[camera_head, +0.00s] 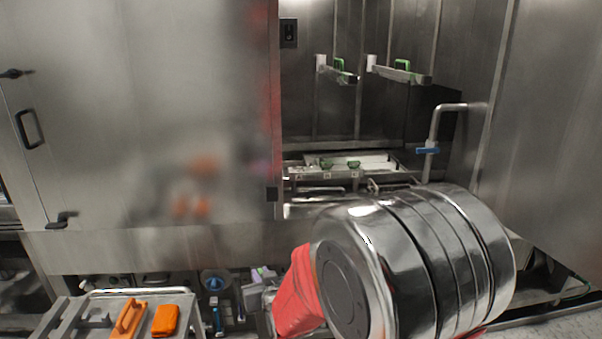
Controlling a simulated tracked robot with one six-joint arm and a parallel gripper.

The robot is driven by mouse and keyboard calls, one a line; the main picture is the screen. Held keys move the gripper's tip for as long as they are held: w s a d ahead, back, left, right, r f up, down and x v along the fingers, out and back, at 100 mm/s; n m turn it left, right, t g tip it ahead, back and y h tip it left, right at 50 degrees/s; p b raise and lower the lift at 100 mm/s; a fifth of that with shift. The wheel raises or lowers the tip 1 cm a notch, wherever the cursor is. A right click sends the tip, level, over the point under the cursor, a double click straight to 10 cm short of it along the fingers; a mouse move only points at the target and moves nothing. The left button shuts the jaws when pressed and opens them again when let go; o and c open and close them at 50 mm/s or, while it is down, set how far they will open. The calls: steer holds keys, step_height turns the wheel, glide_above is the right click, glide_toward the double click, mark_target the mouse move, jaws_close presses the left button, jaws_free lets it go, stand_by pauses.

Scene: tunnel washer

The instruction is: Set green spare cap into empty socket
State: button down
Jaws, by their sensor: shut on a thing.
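My gripper is not in view; a large, shiny ribbed cylinder and red parts, which look like my own arm, fill the lower right and may hide it. I cannot make out a green cap in its grip. Two small green pieces, a left one (326,164) and a right one (354,165), sit by a pale tray (375,162) inside the open bay. Green loops show at the left bar (339,64) and right bar (402,64) higher up. Which of these are caps is too small to tell. I cannot pick out the empty socket.
A steel panel (130,120) closes off the left. An upright pipe (434,125) with a blue lever (428,151) stands right of the bay. An orange brush-like block (129,318) and orange pad (165,320) lie on a grey cart (195,305) at lower left.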

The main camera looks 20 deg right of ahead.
steer(key=s+d+f, duration=0.1)
steer(key=s+f, duration=0.3)
steer(key=f, duration=0.2)
steer(key=shift+s+f, duration=0.15)
steer(key=shift+s, duration=0.25)
steer(key=shift+s+d, duration=0.1)
